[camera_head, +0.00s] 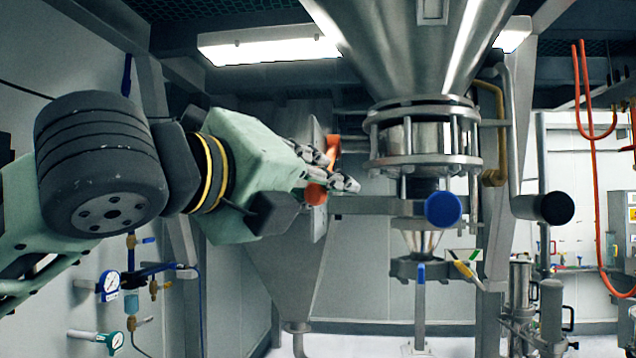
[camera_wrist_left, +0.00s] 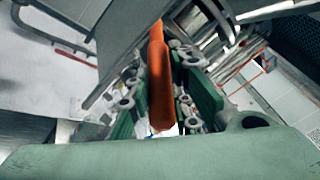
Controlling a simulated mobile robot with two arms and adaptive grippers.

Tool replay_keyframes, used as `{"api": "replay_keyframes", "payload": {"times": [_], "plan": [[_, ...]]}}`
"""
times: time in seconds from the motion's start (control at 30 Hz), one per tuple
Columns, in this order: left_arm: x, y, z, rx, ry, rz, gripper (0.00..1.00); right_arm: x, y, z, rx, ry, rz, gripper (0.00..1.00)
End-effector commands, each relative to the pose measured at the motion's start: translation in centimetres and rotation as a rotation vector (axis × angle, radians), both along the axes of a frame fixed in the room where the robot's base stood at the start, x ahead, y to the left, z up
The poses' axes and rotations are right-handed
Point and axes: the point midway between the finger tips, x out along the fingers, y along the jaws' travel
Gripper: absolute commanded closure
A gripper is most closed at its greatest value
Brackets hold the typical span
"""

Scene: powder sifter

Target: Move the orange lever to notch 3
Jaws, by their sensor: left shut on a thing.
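The orange lever (camera_head: 334,150) stands at the metal plate (camera_head: 318,200) left of the sifter in the head view, with its rounded end (camera_head: 315,193) showing lower down. In the left wrist view the orange lever (camera_wrist_left: 159,80) runs between the two fingers. My left gripper (camera_head: 338,178) reaches in from the left and is shut on the lever; its grip also shows in the left wrist view (camera_wrist_left: 162,95). The gripper hides the lever's middle in the head view. The notches and their numbers cannot be made out. My right gripper is in neither view.
The steel hopper (camera_head: 410,50) and the ringed sifter body (camera_head: 425,150) stand right of my left gripper. A blue round knob (camera_head: 443,209) and a black knob (camera_head: 556,208) stick out toward me. A blue pressure gauge (camera_head: 109,286) is on the left wall.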

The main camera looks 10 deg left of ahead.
Motion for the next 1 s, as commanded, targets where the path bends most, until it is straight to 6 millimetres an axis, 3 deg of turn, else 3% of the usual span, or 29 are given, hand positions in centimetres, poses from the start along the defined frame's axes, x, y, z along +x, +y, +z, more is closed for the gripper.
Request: {"api": "replay_keyframes", "payload": {"times": [0.17, 0.4, 0.6, 1.0], "plan": [[0.2, 0.0, -0.6, -0.002, -0.008, 0.0, 1.0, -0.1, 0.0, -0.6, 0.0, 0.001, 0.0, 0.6], [1.4, 0.0, -3.8, -0.002, -0.112, 0.0, 1.0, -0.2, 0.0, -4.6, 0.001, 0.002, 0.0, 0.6], [2.5, 0.0, -5.4, -0.002, -0.206, 0.001, 1.0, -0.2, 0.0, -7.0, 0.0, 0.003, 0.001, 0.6], [2.9, 0.0, -5.6, 0.0, -0.242, 0.002, 1.0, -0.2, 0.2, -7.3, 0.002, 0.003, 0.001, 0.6]]}}
